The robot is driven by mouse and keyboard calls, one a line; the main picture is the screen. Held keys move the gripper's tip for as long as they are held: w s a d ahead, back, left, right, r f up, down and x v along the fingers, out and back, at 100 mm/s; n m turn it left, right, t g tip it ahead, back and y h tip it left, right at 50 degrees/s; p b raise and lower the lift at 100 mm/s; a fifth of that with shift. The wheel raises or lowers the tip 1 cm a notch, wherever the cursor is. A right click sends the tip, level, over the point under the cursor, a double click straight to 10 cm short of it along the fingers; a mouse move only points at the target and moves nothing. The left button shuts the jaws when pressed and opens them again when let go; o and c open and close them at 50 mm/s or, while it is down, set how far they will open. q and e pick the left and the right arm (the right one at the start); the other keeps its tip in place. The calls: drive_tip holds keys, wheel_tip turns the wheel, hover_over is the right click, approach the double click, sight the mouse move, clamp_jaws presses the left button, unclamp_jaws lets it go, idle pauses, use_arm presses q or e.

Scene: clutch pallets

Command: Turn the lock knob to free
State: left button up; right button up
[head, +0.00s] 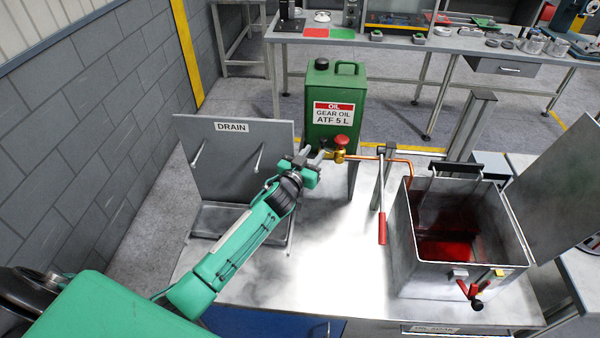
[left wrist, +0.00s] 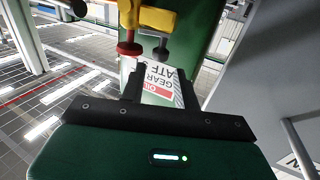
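A red knob (head: 342,141) sits on a brass valve (head: 340,156) at the front of the green gear oil can (head: 335,88). The red knob (left wrist: 129,48) and the yellow valve body (left wrist: 152,18) also show in the left wrist view, upside down. A small dark knob-like part (left wrist: 161,52) hangs beside the red one there; I cannot tell which is the lock knob. My left gripper (head: 312,155) is just left of the valve, apart from it. In the left wrist view its fingers (left wrist: 160,82) are spread, with the can's label visible between them. My right gripper is not in view.
A copper pipe (head: 385,159) runs right from the valve toward an open metal tank (head: 455,261) with red liquid. A red-handled lever (head: 382,228) hangs between them. A DRAIN panel (head: 235,160) stands at left. The bench front (head: 320,260) is clear.

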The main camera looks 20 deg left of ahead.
use_arm(q)
drive_tip(key=s+b, duration=0.2)
drive_tip(key=s, duration=0.5)
drive_tip(key=shift+s+a, duration=0.4)
drive_tip(key=shift+a, duration=0.05)
